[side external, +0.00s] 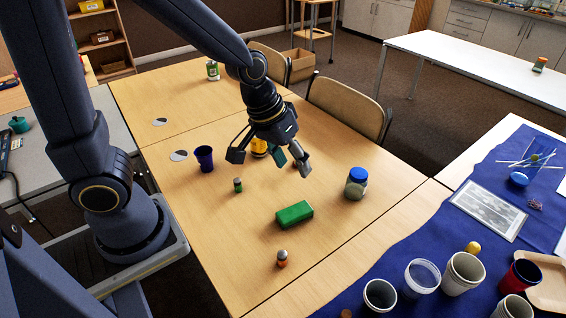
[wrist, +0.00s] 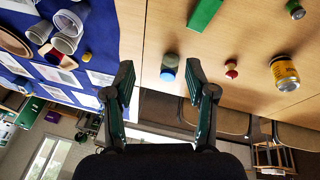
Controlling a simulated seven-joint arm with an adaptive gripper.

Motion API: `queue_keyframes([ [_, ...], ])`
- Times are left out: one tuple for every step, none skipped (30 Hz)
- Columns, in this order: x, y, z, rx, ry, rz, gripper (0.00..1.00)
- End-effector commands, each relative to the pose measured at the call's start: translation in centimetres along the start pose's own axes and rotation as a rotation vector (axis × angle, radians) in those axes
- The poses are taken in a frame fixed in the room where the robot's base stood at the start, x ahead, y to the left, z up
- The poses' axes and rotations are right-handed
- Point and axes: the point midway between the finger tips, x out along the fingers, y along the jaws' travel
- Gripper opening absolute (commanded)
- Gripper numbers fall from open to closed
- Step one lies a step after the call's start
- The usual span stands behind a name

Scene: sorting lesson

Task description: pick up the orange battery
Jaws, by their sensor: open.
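The orange battery (side external: 282,260), a small cylinder with a grey top, stands upright on the wooden table near its front edge in the side view. I do not see it in the wrist view. My gripper (side external: 270,160) is open and empty, above the far part of the table, well behind the battery and apart from it. Its spread fingers also show in the wrist view (wrist: 159,76). A similar green battery (side external: 238,185) stands left of the green block (side external: 294,214), which lies just behind the orange battery.
A blue-lidded jar (side external: 356,184) stands right of the block. A yellow can (side external: 259,149) is partly hidden by my gripper. A purple cup (side external: 204,158) stands at left. A red-based knob (wrist: 231,69) shows in the wrist view. Cups (side external: 422,277) crowd the blue cloth (side external: 420,240).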

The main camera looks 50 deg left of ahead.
Motion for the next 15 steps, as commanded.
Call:
queue_keyframes([
  [2.7, 0.2, 1.2, 0.008, -0.060, -0.032, 0.56],
  [3.9, 0.2, 1.8, 0.011, -0.088, -0.050, 0.56],
  [5.5, 0.1, 2.7, 0.018, -0.122, -0.074, 0.56],
  [6.5, 0.1, 3.4, 0.026, -0.147, -0.092, 0.56],
  [7.3, -0.1, 4.1, 0.035, -0.172, -0.110, 0.56],
  [8.3, -0.2, 5.0, 0.049, -0.203, -0.132, 0.56],
  [8.9, -0.4, 5.7, 0.059, -0.223, -0.147, 0.56],
  [9.4, -0.5, 6.3, 0.070, -0.241, -0.160, 0.56],
  [9.9, -0.7, 6.9, 0.082, -0.260, -0.173, 0.56],
  [10.1, -0.7, 7.3, 0.090, -0.271, -0.181, 0.56],
  [10.4, -0.8, 7.7, 0.097, -0.280, -0.187, 0.56],
  [10.8, -0.8, 8.0, 0.105, -0.288, -0.192, 0.56],
  [11.0, -0.8, 8.2, 0.110, -0.291, -0.193, 0.56],
  [11.3, -0.8, 8.3, 0.112, -0.290, -0.192, 0.56],
  [11.9, -0.9, 8.5, 0.112, -0.292, -0.192, 0.56],
])
